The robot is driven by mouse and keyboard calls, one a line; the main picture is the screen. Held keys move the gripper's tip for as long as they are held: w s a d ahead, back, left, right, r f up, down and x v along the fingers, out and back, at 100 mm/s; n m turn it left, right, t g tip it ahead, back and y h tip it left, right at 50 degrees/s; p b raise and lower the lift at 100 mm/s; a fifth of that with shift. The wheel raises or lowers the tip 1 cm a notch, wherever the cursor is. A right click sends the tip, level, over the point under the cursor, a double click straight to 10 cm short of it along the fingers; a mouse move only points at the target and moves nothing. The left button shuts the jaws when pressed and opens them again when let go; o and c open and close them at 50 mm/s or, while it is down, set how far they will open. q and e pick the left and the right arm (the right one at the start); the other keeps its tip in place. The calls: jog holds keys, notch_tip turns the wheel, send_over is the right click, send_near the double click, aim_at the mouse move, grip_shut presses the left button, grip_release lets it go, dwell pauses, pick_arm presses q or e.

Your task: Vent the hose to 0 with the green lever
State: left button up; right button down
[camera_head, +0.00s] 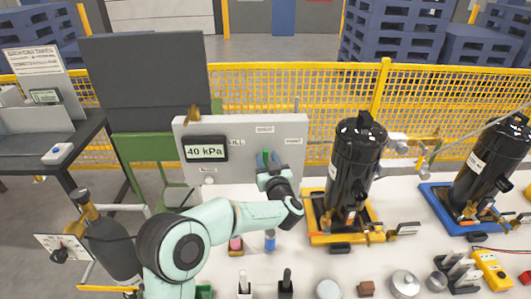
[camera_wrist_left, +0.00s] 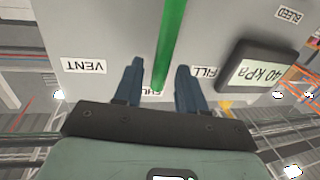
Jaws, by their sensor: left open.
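The green lever (camera_head: 265,155) stands upright on the grey panel (camera_head: 225,125), under the label at its top. In the left wrist view the lever (camera_wrist_left: 172,35) points at a partly hidden label that seems to read SHUT. The VENT label (camera_wrist_left: 84,66) and the FILL label (camera_wrist_left: 206,72) lie on either side. My left gripper (camera_head: 268,158) is open at the panel. Its blue fingers (camera_wrist_left: 159,72) are on either side of the lever, with visible gaps. The display (camera_head: 206,148) reads 40 kPa. My right gripper is out of view. I cannot make out the hose.
A black compressor (camera_head: 355,165) on a yellow base stands right of the panel; another (camera_head: 492,170) is on a blue base. A blue bottle (camera_head: 270,241) and several small parts stand on the white table in front. A yellow mesh fence (camera_head: 320,85) runs behind.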

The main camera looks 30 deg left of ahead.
pick_arm(q)
jog(key=shift+x, duration=1.15)
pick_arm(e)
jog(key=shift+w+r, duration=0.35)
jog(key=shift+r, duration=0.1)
pick_arm(q)
grip_shut()
jog(key=shift+d, duration=0.1)
